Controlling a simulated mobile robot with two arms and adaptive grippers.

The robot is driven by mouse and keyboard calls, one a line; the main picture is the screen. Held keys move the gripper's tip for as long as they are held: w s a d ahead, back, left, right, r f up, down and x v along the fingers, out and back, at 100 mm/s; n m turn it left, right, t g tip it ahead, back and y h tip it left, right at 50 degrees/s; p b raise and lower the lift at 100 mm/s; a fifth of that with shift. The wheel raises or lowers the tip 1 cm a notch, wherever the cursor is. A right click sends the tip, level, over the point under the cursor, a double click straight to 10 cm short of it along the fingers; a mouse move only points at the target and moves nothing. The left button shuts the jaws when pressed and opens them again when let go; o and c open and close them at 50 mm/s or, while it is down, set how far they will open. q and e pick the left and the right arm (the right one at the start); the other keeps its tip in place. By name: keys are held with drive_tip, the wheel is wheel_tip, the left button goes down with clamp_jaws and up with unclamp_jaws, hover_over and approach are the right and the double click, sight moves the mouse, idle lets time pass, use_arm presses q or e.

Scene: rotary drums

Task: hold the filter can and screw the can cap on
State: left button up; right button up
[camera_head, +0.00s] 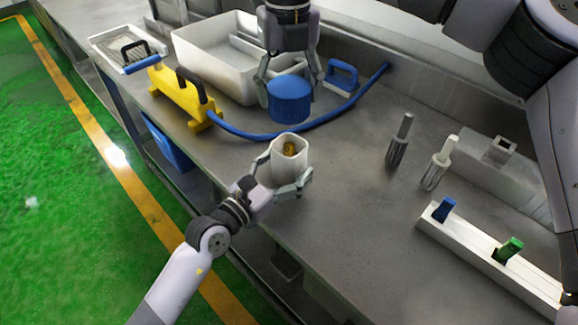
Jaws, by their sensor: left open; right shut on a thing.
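The filter can (290,163) is a white, open-topped can standing upright on the metal bench, with something yellow-brown inside. My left gripper (284,178) is open, with its fingers on either side of the can; whether they touch it I cannot tell. The can cap (290,98) is a blue, ribbed round cap. My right gripper (290,82) comes down from above, shut on the cap, and holds it above and apart from the can. The cap looks roughly level.
A yellow tool (180,98) with a blue hose (330,118) lies behind and left of the can. A white bin (205,62) stands at the back. Two grey-handled tools (397,150) and a white rack (480,245) are on the right.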

use_arm(q)
drive_tip(key=shift+w+d, duration=0.4)
drive_tip(key=shift+c, duration=0.5)
drive_tip(key=c, duration=1.7)
use_arm(e)
drive_tip(key=shift+f, duration=2.45)
drive_tip(key=shift+f, duration=0.9)
drive_tip(key=shift+f, duration=0.55)
